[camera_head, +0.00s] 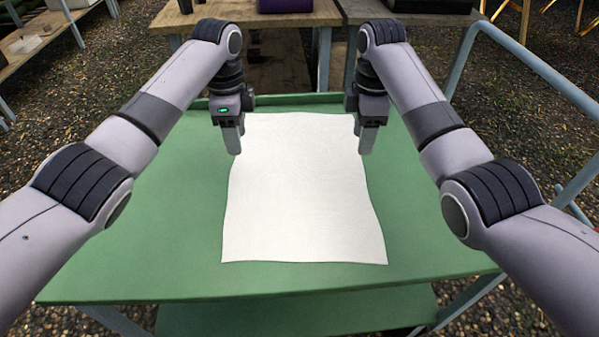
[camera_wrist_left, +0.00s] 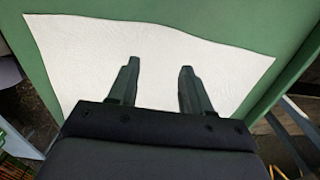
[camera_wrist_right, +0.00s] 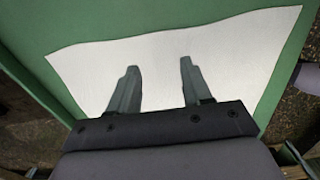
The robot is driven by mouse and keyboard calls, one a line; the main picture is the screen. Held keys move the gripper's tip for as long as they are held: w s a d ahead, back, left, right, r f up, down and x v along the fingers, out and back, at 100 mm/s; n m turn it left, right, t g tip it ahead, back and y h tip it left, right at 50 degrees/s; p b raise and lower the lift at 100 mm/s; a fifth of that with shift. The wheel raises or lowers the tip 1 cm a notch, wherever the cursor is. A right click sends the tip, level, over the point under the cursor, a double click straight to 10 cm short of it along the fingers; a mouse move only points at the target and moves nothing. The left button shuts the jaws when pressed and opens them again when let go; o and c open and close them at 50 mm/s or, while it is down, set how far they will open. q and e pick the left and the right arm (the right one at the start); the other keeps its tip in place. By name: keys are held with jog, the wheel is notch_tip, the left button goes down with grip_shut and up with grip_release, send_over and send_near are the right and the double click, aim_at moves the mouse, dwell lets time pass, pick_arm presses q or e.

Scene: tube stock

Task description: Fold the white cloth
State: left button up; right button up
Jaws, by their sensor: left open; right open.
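The white cloth (camera_head: 298,200) lies spread flat on the green cart top, with slightly wavy sides. It also shows in the left wrist view (camera_wrist_left: 160,60) and in the right wrist view (camera_wrist_right: 160,60). My left gripper (camera_head: 235,150) is over the cloth's far left edge, pointing down; its two fingers (camera_wrist_left: 157,75) are apart with nothing between them but cloth below. My right gripper (camera_head: 366,150) is over the far right edge, also pointing down; its fingers (camera_wrist_right: 158,75) are apart and empty. Whether the fingertips touch the cloth cannot be told.
The green cart top (camera_head: 140,240) is bare around the cloth, with a raised rim at the far side. A grey-blue rail (camera_head: 540,70) runs along the right. Wooden tables (camera_head: 260,18) stand behind, one bearing a purple box (camera_head: 285,5). Gravel surrounds the cart.

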aim_at(242, 172)
pick_arm(q)
jog(key=shift+s+f, duration=0.1)
jog(key=shift+f, duration=3.8)
pick_arm(e)
jog(key=shift+s+f, duration=0.1)
jog(key=shift+f, duration=3.85)
pick_arm(q)
jog(key=shift+f, duration=0.2)
pick_arm(e)
jog(key=shift+f, duration=0.2)
pick_arm(q)
grip_shut()
pick_arm(e)
grip_shut()
pick_arm(q)
jog(key=shift+r, duration=0.15)
pick_arm(e)
jog(key=shift+r, duration=0.15)
